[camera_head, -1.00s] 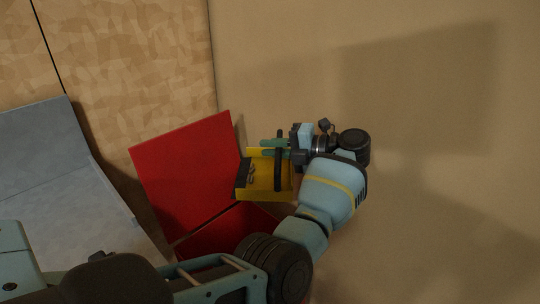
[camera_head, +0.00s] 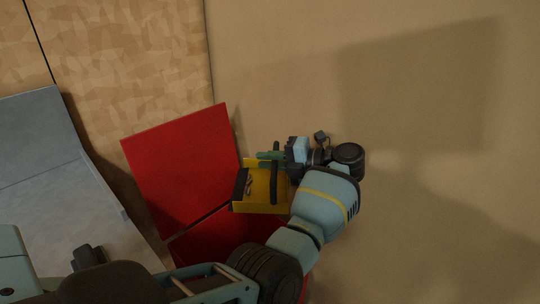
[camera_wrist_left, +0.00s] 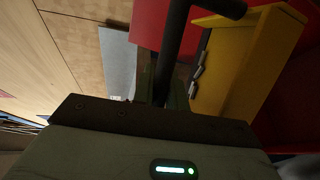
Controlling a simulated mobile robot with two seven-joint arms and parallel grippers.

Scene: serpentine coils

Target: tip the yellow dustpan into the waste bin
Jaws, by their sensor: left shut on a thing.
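My left gripper (camera_head: 278,158) is shut on the dark handle of the yellow dustpan (camera_head: 263,200) in the head view. The dustpan is over the lower part of a red bin-like box (camera_head: 185,165), beside its raised red panel. Small grey bits (camera_head: 248,186) lie in the pan near its dark edge. In the left wrist view the yellow pan (camera_wrist_left: 247,62) is at the upper right with grey bits (camera_wrist_left: 196,82) along its edge. The dark handle bar (camera_wrist_left: 174,50) runs between the fingers. No right gripper shows. The red box's inside is mostly hidden by my arm and the pan.
A grey box-like thing with a raised panel (camera_head: 40,135) stands left of the red one. A patterned tan panel (camera_head: 130,60) is behind them. The plain tan surface (camera_head: 430,90) at the right is clear, with shadows on it.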

